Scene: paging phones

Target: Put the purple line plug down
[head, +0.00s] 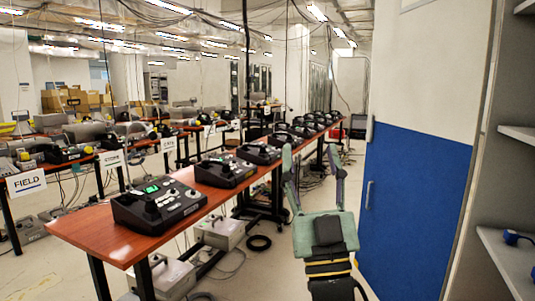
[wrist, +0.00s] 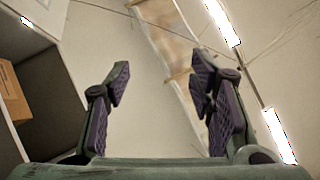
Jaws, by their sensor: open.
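My gripper (head: 310,150) is raised in the right half of the head view, pointing upward, with its two fingers spread wide. In the wrist view my gripper (wrist: 160,75) has nothing between its purple-padded fingers, only ceiling and lights behind. I cannot make out a purple line plug in either view. Several dark desk phones stand in a row on a long reddish-brown table (head: 95,232). The nearest phone (head: 158,203) has a lit green display.
A blue-and-white cabinet or wall panel (head: 405,205) stands to the right of my gripper. Grey shelves (head: 510,262) at the far right hold a small blue object (head: 518,238). Cables and a grey box (head: 165,275) lie under the table. A "FIELD" sign (head: 27,183) hangs at left.

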